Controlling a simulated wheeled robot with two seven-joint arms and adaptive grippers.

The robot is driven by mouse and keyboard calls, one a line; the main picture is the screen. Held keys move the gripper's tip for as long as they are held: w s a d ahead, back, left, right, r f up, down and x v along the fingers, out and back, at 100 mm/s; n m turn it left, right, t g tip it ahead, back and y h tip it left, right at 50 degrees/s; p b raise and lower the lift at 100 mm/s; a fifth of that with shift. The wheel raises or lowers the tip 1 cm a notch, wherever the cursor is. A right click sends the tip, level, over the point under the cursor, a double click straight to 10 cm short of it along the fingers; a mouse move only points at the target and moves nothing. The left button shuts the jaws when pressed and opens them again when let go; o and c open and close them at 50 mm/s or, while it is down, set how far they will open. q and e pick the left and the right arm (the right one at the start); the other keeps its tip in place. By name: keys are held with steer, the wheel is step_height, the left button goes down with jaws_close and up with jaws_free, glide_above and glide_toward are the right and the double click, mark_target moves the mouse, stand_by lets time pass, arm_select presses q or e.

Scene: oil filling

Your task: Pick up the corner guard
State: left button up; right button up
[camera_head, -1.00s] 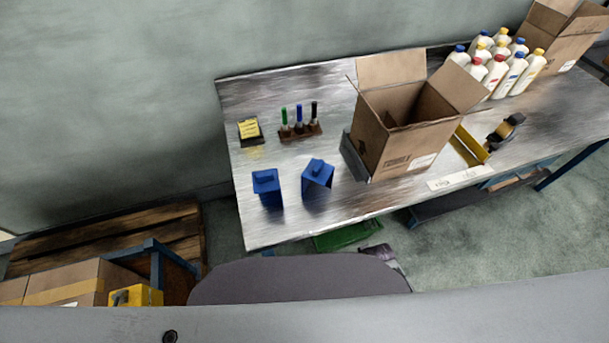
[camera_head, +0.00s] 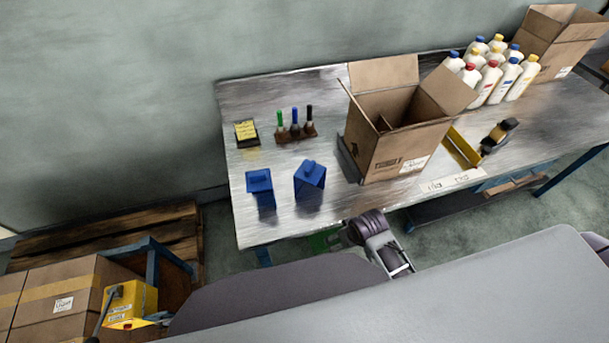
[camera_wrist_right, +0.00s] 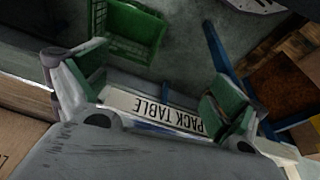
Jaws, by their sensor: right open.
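Two blue corner guards stand side by side on the front left of the metal table: the left corner guard (camera_head: 261,187) and the right corner guard (camera_head: 310,178). Part of my right arm shows in the head view below the table's front edge, to the right of both guards and apart from them. In the right wrist view my right gripper (camera_wrist_right: 155,90) is open, its green-padded fingers spread with nothing held between them. No corner guard can be made out in that view. My left gripper is not in view.
An open cardboard box (camera_head: 397,150) stands right of the guards. Behind them are a marker stand (camera_head: 296,132) and a yellow-topped pad (camera_head: 246,133). Several white bottles (camera_head: 492,82) stand at the far right. A green crate (camera_wrist_right: 130,32) lies below the table.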

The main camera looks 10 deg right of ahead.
steer(key=w+a+r+n+t+y, duration=0.1)
steer(key=w+a+r+n+t, duration=0.15)
steer(key=w+r+t, duration=0.65)
steer(key=w+a+r+n+t+y, duration=0.15)
steer(key=w+a+r, duration=0.35)
steer(key=r, duration=1.1)
steer(key=w+a+r+n+t, duration=0.2)
steer(key=w+r+n+t, duration=0.15)
steer(key=w+r, duration=0.65)
steer(key=s+a+r+n+t+y, duration=0.2)
steer(key=s+a+r+n+y, duration=0.2)
steer(key=a+r+n+y, duration=0.8)
steer(key=s+a+r+n+g+y, duration=0.3)
steer(key=s+a+n+g+y, duration=0.6)
steer(key=n+g, duration=0.55)
steer(key=s+a+f+n+g+h, duration=0.2)
steer(key=a+f+n+g+h, duration=0.1)
steer(key=f+n+g+h, duration=0.35)
steer(key=d+f+n+h, duration=0.4)
steer(key=f+h, duration=0.2)
steer(key=f, duration=0.3)
steer(key=w+d+f+t+h, duration=0.1)
steer(key=w+d+h, duration=0.3)
steer(key=d, duration=0.6)
steer(key=w+d+f+h, duration=0.3)
steer(key=w+d+h, duration=0.2)
steer(key=d, duration=0.6)
steer(key=shift+w+d+m+t+h, duration=0.25)
steer(key=shift+m+t+h, duration=0.2)
steer(key=shift+h, duration=0.65)
